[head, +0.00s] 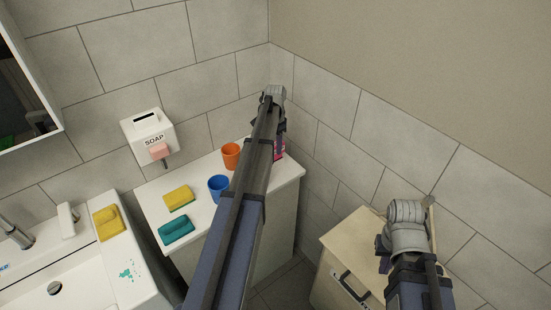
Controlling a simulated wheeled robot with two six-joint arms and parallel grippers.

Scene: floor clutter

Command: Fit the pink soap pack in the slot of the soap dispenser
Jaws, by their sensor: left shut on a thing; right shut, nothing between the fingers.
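The white soap dispenser (134,131) is on the tiled wall at the left. It has a dark slot in its top, a SOAP label and a pink push part on its front. My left arm reaches across the counter to its far right end. My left gripper (279,146) is there, mostly hidden by its own arm, and shut on a bright pink thing (280,155), which looks like the pink soap pack; only a small part shows. My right gripper (382,246) is shut and empty above the wooden cabinet at the right.
The white counter (150,204) holds an orange cup (231,155), a blue cup (218,188), a yellow sponge (178,198) and a teal sponge (176,230). Another yellow sponge (109,223) lies by the sink (40,275). The low wooden cabinet (345,240) stands at the right.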

